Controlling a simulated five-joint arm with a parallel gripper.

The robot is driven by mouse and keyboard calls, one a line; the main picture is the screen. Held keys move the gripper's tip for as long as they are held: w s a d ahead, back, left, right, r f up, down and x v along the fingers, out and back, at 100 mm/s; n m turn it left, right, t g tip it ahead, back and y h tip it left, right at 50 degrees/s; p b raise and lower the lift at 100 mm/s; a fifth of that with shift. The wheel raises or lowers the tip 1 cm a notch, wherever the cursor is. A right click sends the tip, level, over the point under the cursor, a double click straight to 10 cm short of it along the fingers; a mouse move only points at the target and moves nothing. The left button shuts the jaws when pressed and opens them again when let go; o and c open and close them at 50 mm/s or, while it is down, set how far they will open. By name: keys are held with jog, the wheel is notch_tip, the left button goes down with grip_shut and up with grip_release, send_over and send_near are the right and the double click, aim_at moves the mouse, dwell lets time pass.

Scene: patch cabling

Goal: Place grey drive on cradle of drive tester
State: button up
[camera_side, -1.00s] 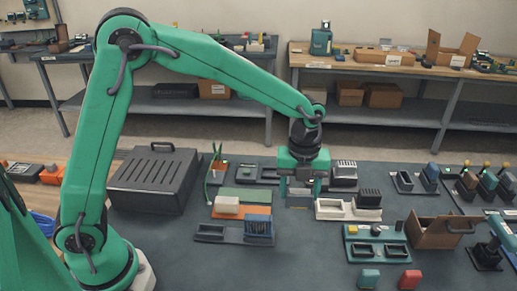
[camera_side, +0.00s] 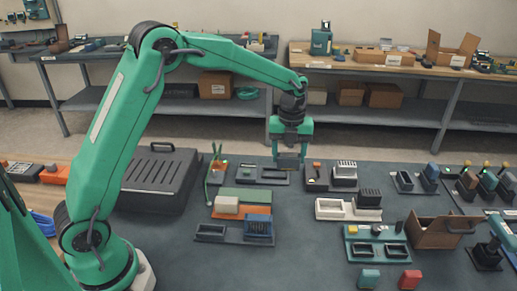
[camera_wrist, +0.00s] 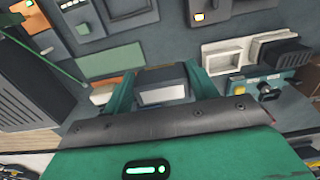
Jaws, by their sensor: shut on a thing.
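The grey drive (camera_wrist: 165,88) is a dark grey block with a lighter end face. In the wrist view it sits between the two green fingers of my gripper (camera_wrist: 203,85), which is shut on it. In the side view my gripper (camera_side: 289,155) hangs above the far part of the dark mat, and the drive is hard to make out there. A dark low base with a shallow cradle (camera_side: 262,174) lies below and to the left of my gripper. I cannot tell for sure whether it is the drive tester.
A dark base with a slotted grey block (camera_side: 344,174) stands right of my gripper. A white tray (camera_side: 331,209) with a black slotted block, an orange plate (camera_side: 243,211) and a teal board (camera_side: 377,232) lie nearer the camera. A large dark slotted box (camera_side: 158,180) stands left.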

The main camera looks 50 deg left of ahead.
jog(key=w+a+f, duration=0.1)
jog(key=a+f, duration=0.1)
jog(key=a, duration=0.1)
jog(key=w+a+f, duration=0.1)
jog(key=a+f, duration=0.1)
jog(key=a, duration=0.1)
jog(key=w+a+f, duration=0.2)
jog(key=a, duration=0.1)
jog(key=shift+a+f, duration=0.1)
jog(key=shift+a, duration=0.25)
jog(key=shift+f, duration=0.1)
jog(key=shift+f, duration=1.9)
jog(key=shift+f, duration=0.1)
jog(key=o, duration=1)
jog(key=shift+f, duration=0.1)
jog(key=shift+o, duration=0.2)
notch_tip(320, 180, up, 12)
jog(key=shift+r, duration=0.2)
